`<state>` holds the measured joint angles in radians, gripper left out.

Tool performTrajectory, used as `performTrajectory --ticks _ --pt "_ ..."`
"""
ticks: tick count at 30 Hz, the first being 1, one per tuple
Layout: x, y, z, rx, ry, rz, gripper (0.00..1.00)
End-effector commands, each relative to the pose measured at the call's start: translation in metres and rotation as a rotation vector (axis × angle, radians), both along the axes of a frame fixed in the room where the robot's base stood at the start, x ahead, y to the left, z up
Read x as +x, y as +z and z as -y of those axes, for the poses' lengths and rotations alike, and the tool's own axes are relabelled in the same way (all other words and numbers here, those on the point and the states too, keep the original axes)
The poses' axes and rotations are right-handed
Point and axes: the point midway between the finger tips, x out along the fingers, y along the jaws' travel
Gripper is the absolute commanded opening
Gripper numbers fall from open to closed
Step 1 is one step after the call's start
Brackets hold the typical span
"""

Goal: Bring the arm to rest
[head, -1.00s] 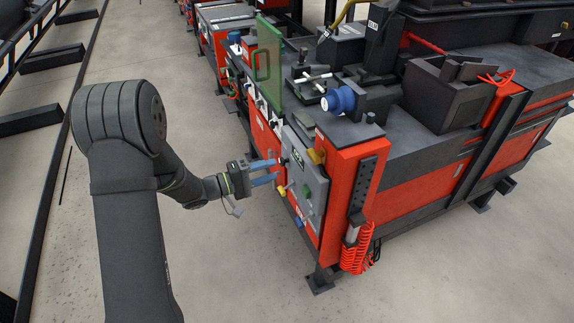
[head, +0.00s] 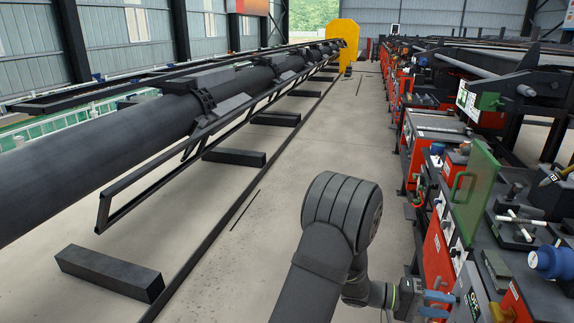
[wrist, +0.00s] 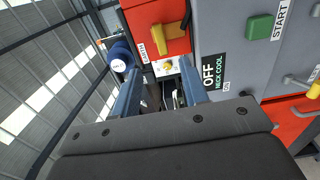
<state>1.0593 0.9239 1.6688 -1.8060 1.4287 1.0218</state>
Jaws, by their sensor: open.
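My gripper (head: 436,304) is at the lower right of the head view, in front of the red and grey control panel of the machine. Its two blue fingers are apart with nothing between them. In the wrist view my gripper (wrist: 163,90) points at the panel, and its fingers frame a small switch with a yellow tip (wrist: 168,67). A grey box (wrist: 228,45) with a black "OFF NECK COOL" label lies just beyond the right finger. I cannot tell whether a finger touches the panel.
A green "START" button (wrist: 260,28) and a yellow handle (wrist: 169,36) are close to the fingers. A green guard plate (head: 473,195) stands above the machine edge. A long black pipe (head: 120,140) and dark floor blocks (head: 110,272) lie left. The aisle floor (head: 345,140) between is clear.

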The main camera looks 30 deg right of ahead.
Motion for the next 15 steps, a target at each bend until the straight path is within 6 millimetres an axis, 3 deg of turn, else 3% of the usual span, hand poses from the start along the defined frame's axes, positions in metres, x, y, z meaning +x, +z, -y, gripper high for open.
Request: performTrajectory --ticks 15 --pt "-0.074 0.0 0.072 0.0 -0.003 0.0 0.41"
